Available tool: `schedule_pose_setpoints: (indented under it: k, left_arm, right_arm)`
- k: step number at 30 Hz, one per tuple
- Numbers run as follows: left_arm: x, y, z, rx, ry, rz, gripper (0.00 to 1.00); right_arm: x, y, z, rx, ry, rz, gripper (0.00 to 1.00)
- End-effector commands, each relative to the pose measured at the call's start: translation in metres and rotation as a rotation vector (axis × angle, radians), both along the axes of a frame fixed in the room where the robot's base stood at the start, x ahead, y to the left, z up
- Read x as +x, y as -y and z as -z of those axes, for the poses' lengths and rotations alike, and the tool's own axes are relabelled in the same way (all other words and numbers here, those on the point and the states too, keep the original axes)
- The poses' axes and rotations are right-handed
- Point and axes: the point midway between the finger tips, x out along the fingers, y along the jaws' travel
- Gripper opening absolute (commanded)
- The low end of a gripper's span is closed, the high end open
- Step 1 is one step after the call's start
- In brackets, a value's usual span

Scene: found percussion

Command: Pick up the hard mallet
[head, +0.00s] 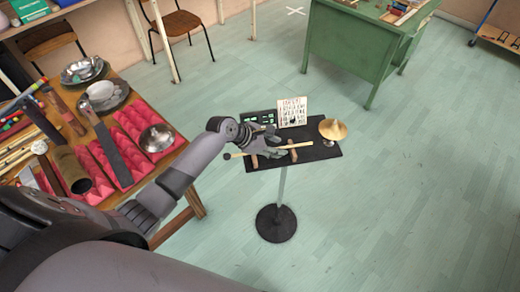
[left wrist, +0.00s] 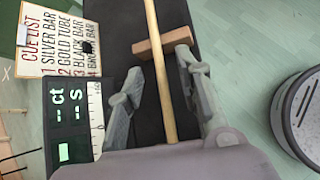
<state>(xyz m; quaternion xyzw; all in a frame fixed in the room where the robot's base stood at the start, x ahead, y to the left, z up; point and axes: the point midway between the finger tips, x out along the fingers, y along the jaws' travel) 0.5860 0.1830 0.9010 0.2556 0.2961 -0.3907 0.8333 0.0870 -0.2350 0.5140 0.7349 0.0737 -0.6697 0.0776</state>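A mallet (head: 301,146) with a pale wooden stick and a small dark head at its left end lies across brown rests (head: 293,155) on the black stand tray (head: 322,152). My left gripper (head: 268,153) is over the tray at the stick. In the left wrist view the fingers (left wrist: 158,68) are open, one on each side of the stick (left wrist: 161,85), with a gap to both. One brown rest (left wrist: 163,46) shows near the right fingertip. The mallet's head is out of the left wrist view. My right gripper is not in view.
On the tray stand a cue list card (head: 293,111), a dark display (head: 259,118) and a brass bell-like dome (head: 333,129). A wooden table (head: 178,152) at left holds metal bowls, tubes and pink foam. A green desk (head: 345,50) stands behind.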

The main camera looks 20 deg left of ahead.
Motion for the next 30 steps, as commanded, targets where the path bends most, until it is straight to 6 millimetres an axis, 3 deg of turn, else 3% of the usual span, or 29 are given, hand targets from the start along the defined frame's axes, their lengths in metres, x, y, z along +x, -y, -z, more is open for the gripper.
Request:
schedule_pose_setpoints:
  k: [11,25,30]
  left_arm:
    - [0.0049,0.0046,0.0073,0.002,0.001,0.0,0.32]
    - [0.0046,0.0043,0.0073,0.001,0.0,0.0,0.0]
    - [0.0046,0.0042,0.0072,0.001,0.0,0.0,0.0]
  right_arm:
    - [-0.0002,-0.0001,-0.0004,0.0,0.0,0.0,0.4]
    - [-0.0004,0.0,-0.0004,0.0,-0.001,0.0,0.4]
    - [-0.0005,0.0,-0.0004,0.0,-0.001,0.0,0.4]
